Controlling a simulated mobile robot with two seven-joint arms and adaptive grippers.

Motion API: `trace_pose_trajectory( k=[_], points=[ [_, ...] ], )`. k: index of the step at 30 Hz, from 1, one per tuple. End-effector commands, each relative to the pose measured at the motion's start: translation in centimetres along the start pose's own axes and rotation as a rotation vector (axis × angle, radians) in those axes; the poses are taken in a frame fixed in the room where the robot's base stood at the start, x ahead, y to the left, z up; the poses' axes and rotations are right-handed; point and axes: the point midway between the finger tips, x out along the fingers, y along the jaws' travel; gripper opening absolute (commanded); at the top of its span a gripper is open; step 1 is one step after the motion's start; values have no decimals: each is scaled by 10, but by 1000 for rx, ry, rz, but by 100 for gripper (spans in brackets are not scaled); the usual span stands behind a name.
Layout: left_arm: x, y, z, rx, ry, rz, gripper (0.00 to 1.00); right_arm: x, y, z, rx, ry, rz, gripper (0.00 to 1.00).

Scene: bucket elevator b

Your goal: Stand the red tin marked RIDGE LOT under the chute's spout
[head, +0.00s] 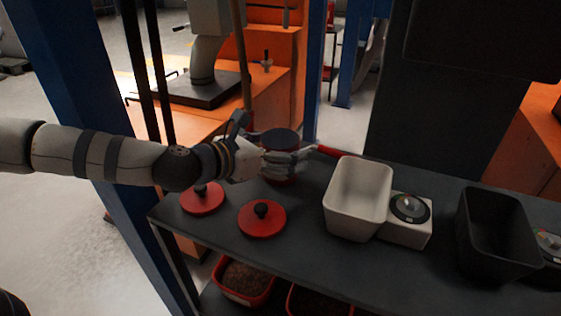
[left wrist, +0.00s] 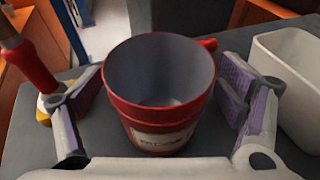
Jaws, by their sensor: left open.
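A red tin with a grey inside stands on the dark bench, partly hidden by my left gripper in the head view (head: 281,177). In the left wrist view the tin (left wrist: 160,115) is upright, open-topped and looks empty. It has a pale label whose words are too blurred to read. My left gripper (head: 285,160) is open around the tin, with one finger on each side. In the left wrist view the gripper (left wrist: 160,95) shows gaps between its purple pads and the tin. A grey bent pipe (head: 205,58), perhaps the chute's spout, stands above a black plate. My right gripper is out of view.
Two red lids (head: 203,200) (head: 262,222) lie at the bench's front left. A white bin (head: 357,215), a dial scale (head: 405,232) and a black bin (head: 490,245) stand to the right. Red tubs (head: 243,297) of brown material sit below. A blue post (head: 75,90) stands left.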

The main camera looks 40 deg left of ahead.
Motion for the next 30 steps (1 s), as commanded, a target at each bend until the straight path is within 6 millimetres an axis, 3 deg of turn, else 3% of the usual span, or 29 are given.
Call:
trace_pose_trajectory(
  k=[5, 12, 15, 23, 26, 30],
  points=[
    [0, 0, 0, 0, 0, 1, 88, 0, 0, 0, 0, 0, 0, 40],
    [0, 0, 0, 0, 0, 0, 36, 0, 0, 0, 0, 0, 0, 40],
    [0, 0, 0, 0, 0, 0, 30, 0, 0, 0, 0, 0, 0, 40],
    [-2, 0, 6, 0, -2, 0, 30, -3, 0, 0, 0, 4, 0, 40],
    [-7, 0, 23, 0, -7, 0, 30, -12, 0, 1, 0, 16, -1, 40],
    [-20, 0, 67, 1, -15, 1, 30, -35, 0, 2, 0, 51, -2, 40]
  ],
)
